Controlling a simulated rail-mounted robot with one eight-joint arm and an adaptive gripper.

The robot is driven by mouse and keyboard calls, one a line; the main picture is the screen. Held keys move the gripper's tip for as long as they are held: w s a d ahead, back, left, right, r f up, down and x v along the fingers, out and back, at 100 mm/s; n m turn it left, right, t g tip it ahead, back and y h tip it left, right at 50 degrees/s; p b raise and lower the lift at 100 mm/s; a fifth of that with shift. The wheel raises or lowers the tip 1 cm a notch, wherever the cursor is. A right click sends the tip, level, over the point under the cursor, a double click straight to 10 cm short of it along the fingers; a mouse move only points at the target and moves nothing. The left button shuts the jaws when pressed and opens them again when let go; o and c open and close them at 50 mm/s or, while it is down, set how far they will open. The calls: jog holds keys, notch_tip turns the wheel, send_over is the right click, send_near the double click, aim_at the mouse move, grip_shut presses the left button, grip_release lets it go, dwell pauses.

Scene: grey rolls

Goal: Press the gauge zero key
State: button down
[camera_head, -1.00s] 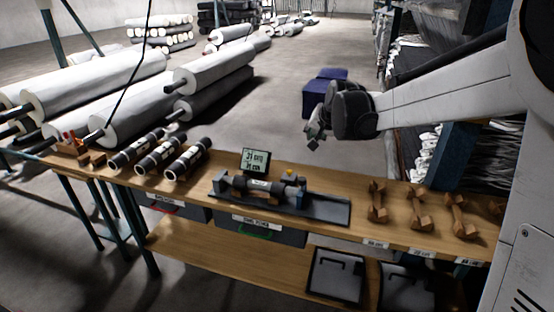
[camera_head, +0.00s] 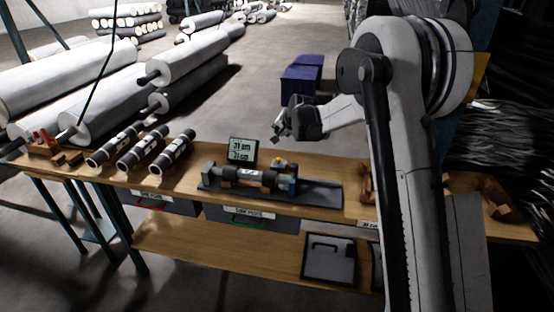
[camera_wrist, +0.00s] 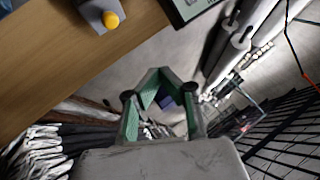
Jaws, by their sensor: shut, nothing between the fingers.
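The gauge (camera_head: 245,186) lies on the wooden bench, with a dark roll clamped in its grey base. A small display (camera_head: 242,151) with dark digits on a pale screen stands behind it. The zero key is a yellow button (camera_head: 279,161) on a grey block beside the display. In the wrist view the yellow button (camera_wrist: 111,19) shows at the top left, on its grey block, with a corner of the display (camera_wrist: 190,8) to its right. My gripper (camera_head: 276,132) is above the bench's back edge, apart from the button and higher than it. Its fingers (camera_wrist: 160,75) are shut and empty.
Several dark rolls (camera_head: 137,150) lie on the bench left of the gauge. Wooden cradles (camera_head: 470,184) stand at the right, partly hidden by my arm. Blue boxes (camera_head: 301,80) and large white rolls (camera_head: 190,57) stand on the floor behind the bench.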

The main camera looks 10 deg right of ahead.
aim_at(279, 158)
dwell(0.3)
jog(key=shift+f+b, duration=2.3)
jog(key=shift+f, duration=2.1)
jog(key=shift+f, duration=0.1)
jog(key=shift+f+b, duration=0.3)
jog(key=shift+b, duration=0.15)
jog(key=shift+f+b, duration=0.4)
jog(key=shift+f, duration=0.1)
jog(key=shift+r, duration=0.15)
jog(key=shift+r+p, duration=0.35)
jog(key=shift+r, duration=0.4)
jog(key=shift+r, duration=0.15)
jog(key=shift+r+p, duration=1.05)
jog(key=shift+r, duration=1.35)
